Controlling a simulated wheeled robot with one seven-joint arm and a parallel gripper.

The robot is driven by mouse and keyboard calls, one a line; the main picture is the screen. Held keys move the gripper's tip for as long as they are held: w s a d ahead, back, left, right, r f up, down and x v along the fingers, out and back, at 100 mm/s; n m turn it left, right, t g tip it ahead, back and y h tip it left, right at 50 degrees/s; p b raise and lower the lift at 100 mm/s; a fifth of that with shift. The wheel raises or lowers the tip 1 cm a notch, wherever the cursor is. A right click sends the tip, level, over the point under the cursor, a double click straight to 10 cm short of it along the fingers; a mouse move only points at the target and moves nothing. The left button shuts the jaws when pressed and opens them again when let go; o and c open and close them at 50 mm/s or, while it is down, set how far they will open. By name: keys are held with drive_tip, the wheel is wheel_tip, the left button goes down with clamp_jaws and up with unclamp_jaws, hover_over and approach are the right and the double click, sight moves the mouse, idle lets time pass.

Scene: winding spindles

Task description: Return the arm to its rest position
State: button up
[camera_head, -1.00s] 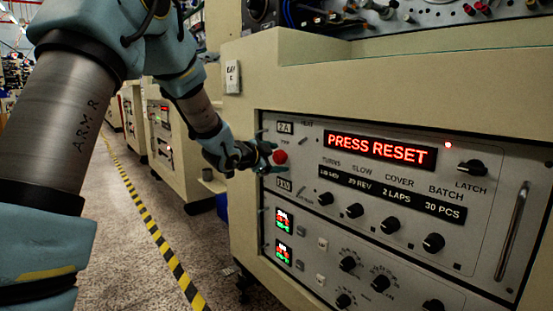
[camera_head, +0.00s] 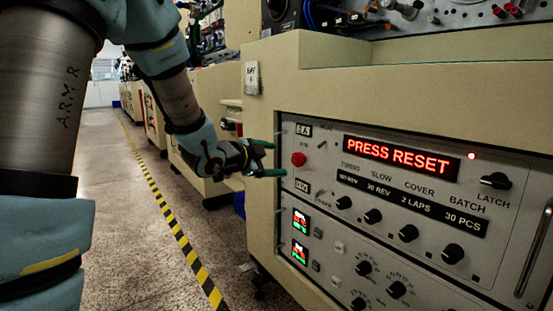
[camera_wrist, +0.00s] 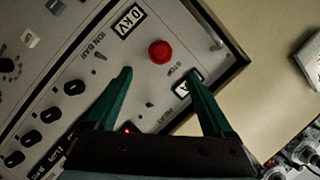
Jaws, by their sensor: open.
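My gripper (camera_head: 278,159) is open and empty, at the left edge of the control panel (camera_head: 400,254) in the head view. In the wrist view my gripper (camera_wrist: 160,85) shows two green fingers spread apart, with the panel face beyond them. A red button (camera_head: 298,159) sits at the panel's upper left, just right of the fingertips. It also shows in the wrist view as the red button (camera_wrist: 160,52), ahead of the fingertips and apart from them. My arm reaches in from the upper left, bent at the elbow.
The panel's red display (camera_head: 401,158) reads PRESS RESET. Several black knobs (camera_head: 407,233) and a metal handle (camera_head: 534,246) stick out from the panel. The beige cabinet (camera_head: 430,92) fills the right side. An aisle with a yellow-black floor stripe (camera_head: 180,235) lies open at left.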

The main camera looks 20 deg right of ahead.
drive_tip(key=w+a+f+n+t+y, duration=0.1)
drive_tip(key=a+f+n+y, duration=0.35)
drive_tip(key=a, duration=0.55)
drive_tip(key=w+a+f+n+y, duration=0.1)
drive_tip(key=a+f+n+y, duration=0.35)
drive_tip(key=a, duration=0.65)
drive_tip(key=s+a+f+n+g+y+p, duration=0.1)
drive_tip(key=s+a+f+n+g+y, duration=0.15)
drive_tip(key=s+a+n, duration=0.4)
drive_tip(key=s+a+f+n+g+y, duration=0.1)
drive_tip(key=s+a+n+g+y, duration=0.15)
drive_tip(key=s+a+n, duration=0.4)
drive_tip(key=s+r+p, duration=0.1)
drive_tip(key=r+p, duration=1.8)
drive_tip(key=s+a+r+g+h+p, duration=0.1)
drive_tip(key=s+r+p, duration=0.1)
drive_tip(key=r+p, duration=1.6)
drive_tip(key=shift+a+r+m+p, duration=0.25)
drive_tip(key=shift+r+m+p, duration=0.1)
drive_tip(key=shift+p, duration=0.35)
drive_tip(key=shift+s, duration=0.1)
